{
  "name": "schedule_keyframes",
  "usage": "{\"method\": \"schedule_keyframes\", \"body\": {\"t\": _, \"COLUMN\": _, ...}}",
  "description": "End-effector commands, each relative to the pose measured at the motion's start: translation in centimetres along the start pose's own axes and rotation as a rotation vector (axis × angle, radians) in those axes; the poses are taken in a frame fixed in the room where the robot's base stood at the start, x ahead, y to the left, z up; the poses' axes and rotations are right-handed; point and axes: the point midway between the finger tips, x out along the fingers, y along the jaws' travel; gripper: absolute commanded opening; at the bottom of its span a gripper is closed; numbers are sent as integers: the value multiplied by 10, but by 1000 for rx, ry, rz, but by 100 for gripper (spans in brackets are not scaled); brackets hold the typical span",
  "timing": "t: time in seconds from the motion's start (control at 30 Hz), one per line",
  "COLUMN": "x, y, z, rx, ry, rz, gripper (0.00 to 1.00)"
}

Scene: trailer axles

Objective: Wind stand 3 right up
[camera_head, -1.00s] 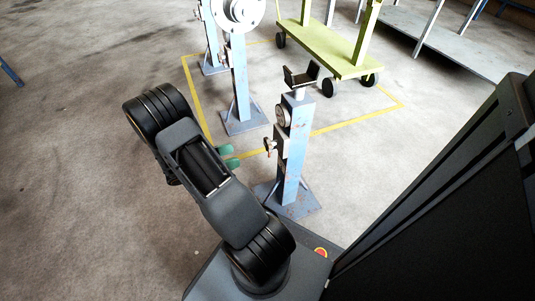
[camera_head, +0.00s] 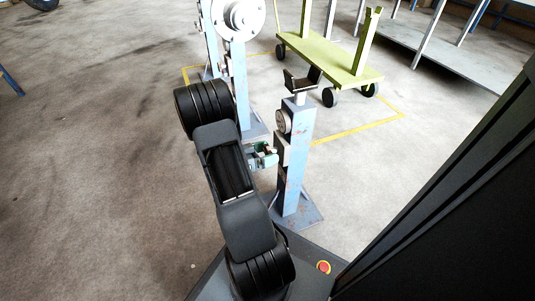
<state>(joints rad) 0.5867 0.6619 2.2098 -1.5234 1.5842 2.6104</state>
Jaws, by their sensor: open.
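The nearest blue stand (camera_head: 295,160) stands upright on its base plate, with a dark V-shaped cradle (camera_head: 301,80) on top and a round dial-like part (camera_head: 283,121) on its side. I cannot read any number on it. My gripper (camera_head: 262,152) shows only in part beyond my arm, with green fingertips at the left side of this stand, by the crank knob seen there. The knob is mostly hidden now, and I cannot tell if the fingers touch it. The gripper is open. Two more blue stands (camera_head: 239,85) are behind, with a pale wheel hub (camera_head: 238,18) at the top.
A yellow-green cart (camera_head: 330,55) on black wheels stands behind the near stand. Grey shelving (camera_head: 470,60) is at the back right. A yellow line (camera_head: 355,130) marks the floor around the stands. The floor on the left is clear.

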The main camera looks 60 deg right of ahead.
Motion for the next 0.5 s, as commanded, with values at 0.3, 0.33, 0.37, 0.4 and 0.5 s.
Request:
{"method": "schedule_keyframes", "body": {"t": 0.3, "x": 3, "y": 0, "z": 0, "rx": -1, "ry": 0, "rz": 0, "gripper": 83}}
{"method": "schedule_keyframes", "body": {"t": 0.33, "x": 3, "y": 0, "z": 0, "rx": -1, "ry": 0, "rz": 0, "gripper": 83}}
{"method": "schedule_keyframes", "body": {"t": 0.37, "x": 3, "y": 0, "z": 0, "rx": 0, "ry": 0, "rz": 0, "gripper": 82}}
{"method": "schedule_keyframes", "body": {"t": 0.4, "x": 3, "y": 0, "z": 0, "rx": 0, "ry": 0, "rz": 0, "gripper": 79}}
{"method": "schedule_keyframes", "body": {"t": 0.5, "x": 3, "y": 0, "z": 0, "rx": 0, "ry": 0, "rz": 0, "gripper": 69}}
